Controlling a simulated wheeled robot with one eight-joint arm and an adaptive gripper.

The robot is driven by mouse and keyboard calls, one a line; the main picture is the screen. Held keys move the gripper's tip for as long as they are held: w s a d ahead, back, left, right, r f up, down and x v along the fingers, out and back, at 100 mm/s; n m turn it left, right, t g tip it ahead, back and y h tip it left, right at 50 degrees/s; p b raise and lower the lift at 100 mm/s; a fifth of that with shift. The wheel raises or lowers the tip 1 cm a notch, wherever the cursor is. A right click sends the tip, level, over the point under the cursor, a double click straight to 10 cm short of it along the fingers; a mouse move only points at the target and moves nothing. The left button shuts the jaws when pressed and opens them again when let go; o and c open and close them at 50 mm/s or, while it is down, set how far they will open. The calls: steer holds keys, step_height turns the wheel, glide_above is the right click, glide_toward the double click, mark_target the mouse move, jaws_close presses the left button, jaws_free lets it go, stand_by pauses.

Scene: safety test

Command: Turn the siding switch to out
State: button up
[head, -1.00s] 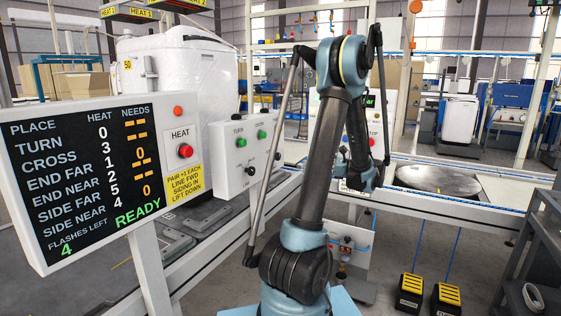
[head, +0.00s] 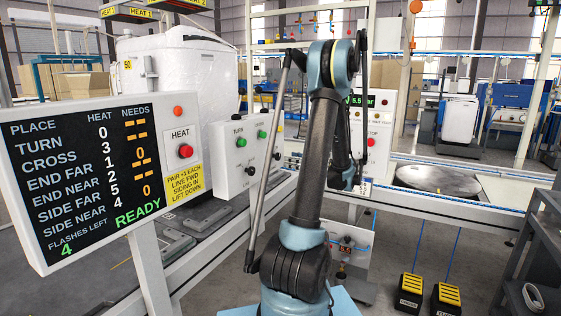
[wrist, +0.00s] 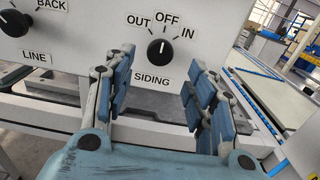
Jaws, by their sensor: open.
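The siding switch (wrist: 158,49) is a round black knob with a white pointer mark, on a white panel in the wrist view. Its labels read OUT to the left, OFF above and IN to the right. The pointer appears to be toward OFF. My gripper (wrist: 158,72) is open, its blue-padded fingers apart on the left and right, just below and in front of the knob. Nothing is between the fingers. In the head view my arm hides the gripper, and I cannot make out the siding switch there.
The line knob (wrist: 14,20) is left of the siding switch on the same panel. In the head view a display board (head: 90,180) reads READY with 4 flashes left. A control box (head: 240,150) with green buttons stands beside it. A round plate (head: 437,178) lies at right.

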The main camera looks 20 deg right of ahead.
mark_target(279, 157)
steer(key=shift+x, duration=3.2)
steer(key=c, duration=1.1)
